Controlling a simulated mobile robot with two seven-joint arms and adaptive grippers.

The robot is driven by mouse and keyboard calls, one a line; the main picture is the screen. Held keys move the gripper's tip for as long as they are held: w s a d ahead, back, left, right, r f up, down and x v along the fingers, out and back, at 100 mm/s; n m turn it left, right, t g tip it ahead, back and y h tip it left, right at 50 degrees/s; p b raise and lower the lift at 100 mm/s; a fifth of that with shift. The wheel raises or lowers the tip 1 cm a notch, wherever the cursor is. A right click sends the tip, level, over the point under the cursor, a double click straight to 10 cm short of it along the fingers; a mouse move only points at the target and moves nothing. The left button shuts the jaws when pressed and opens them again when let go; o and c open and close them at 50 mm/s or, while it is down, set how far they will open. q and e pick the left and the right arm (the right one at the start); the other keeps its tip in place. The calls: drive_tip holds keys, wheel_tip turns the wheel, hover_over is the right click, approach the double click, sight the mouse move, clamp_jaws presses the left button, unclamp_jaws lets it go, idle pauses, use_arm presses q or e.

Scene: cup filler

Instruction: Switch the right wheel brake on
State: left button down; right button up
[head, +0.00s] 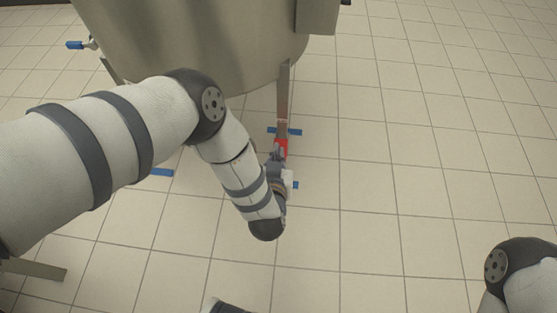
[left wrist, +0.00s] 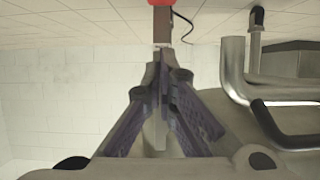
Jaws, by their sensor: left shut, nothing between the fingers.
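The steel tank (head: 195,35) stands on legs at the top of the head view. At the foot of its right leg (head: 283,90) is a red part (head: 281,148), which looks like the right wheel brake. My left gripper (head: 278,158) reaches down right beside this red part and partly hides it and the wheel. In the left wrist view my left gripper (left wrist: 160,68) has its fingers together and empty. A red part (left wrist: 160,3) shows at the top edge there, beyond the fingertips. I cannot tell whether the gripper touches it.
Blue pieces lie low by the tank, near the right leg (head: 285,132) and left of my arm (head: 161,172). A bent metal pipe (left wrist: 234,70) shows in the left wrist view. The tiled floor (head: 400,180) to the right is clear.

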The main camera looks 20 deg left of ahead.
use_arm(q)
drive_tip(key=b+x, duration=0.1)
drive_tip(key=x, duration=0.2)
drive_tip(key=b+x, duration=0.1)
drive_tip(key=x, duration=0.2)
drive_tip(key=shift+s+f, duration=0.1)
drive_tip(key=shift+f, duration=0.2)
drive_tip(key=f+b, duration=0.1)
drive_tip(key=f, duration=0.1)
drive_tip(key=shift+s+d+f+b, duration=0.1)
drive_tip(key=shift+s+f+b, duration=0.2)
drive_tip(key=shift+b, duration=0.05)
drive_tip(key=shift+s+f, duration=0.1)
drive_tip(key=shift+f, duration=0.3)
use_arm(e)
drive_tip(key=s+f, duration=0.1)
drive_tip(key=s+f+g, duration=0.1)
drive_tip(key=f, duration=0.1)
drive_tip(key=shift+d, duration=0.15)
drive_tip(key=shift+f, duration=0.1)
use_arm(q)
drive_tip(key=shift+s+d+f+t+b, duration=0.1)
drive_tip(key=shift+s+f+t+b, duration=0.15)
drive_tip(key=shift+f+t+b, duration=0.25)
use_arm(e)
drive_tip(key=shift+s+f, duration=0.1)
drive_tip(key=shift+f, duration=0.1)
